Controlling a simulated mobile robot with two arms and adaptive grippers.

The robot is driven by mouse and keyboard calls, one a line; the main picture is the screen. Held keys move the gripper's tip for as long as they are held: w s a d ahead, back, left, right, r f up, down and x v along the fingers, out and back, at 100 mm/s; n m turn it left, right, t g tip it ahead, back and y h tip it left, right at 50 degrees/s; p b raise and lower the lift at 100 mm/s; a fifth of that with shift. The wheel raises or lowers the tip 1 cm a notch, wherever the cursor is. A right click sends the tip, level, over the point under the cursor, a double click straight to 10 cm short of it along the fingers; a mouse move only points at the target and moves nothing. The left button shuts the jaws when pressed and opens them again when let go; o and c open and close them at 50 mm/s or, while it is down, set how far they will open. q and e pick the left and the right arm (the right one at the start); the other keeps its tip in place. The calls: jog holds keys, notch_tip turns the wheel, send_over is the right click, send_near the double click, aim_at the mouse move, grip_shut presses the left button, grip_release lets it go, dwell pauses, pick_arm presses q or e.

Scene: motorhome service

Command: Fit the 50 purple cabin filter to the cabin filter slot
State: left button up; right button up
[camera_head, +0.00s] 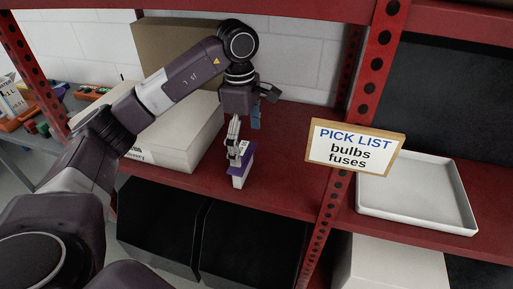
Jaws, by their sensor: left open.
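The purple cabin filter (242,170) stands on the red shelf, a small box with a purple top part and a white lower part. My left gripper (241,146) reaches down from above, with its fingers at the top of the filter. The gripper is open; whether its fingers touch the filter I cannot tell. The gripper covers part of the filter's top. The cabin filter slot is not visible in this view. My right gripper is not in view.
A white box (185,135) and a cardboard box (170,45) stand left and behind. A pick list sign (352,148) hangs at the red post (375,60) on the right. A white tray (415,160) sits beyond it. Black bins (250,240) fill the space below. Clear shelf lies right of the filter.

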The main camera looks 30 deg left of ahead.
aim_at(241, 151)
pick_arm(q)
jog(key=shift+w+a+r+y, duration=0.1)
jog(key=shift+w+a+y, duration=0.05)
jog(key=shift+a, duration=0.3)
jog(key=shift+w+a+r+y, duration=0.1)
jog(key=shift+a+y, duration=0.05)
jog(key=shift+a, duration=0.25)
jog(key=shift+s+a+f, duration=0.1)
jog(key=shift+a+f, duration=0.05)
jog(key=shift+f, duration=0.05)
jog(key=shift+s+f+p, duration=0.65)
jog(key=shift+f+p, duration=0.1)
jog(key=shift+f, duration=0.25)
jog(key=shift+w+d+f+p, duration=0.2)
jog(key=shift+f+p, duration=0.3)
jog(key=shift+f, duration=0.15)
jog(key=f, duration=0.2)
jog(key=shift+w+f+p, duration=0.3)
jog(key=shift+w+f, duration=0.05)
jog(key=shift+f, duration=0.35)
jog(key=c, duration=1)
jog(key=shift+o, duration=0.2)
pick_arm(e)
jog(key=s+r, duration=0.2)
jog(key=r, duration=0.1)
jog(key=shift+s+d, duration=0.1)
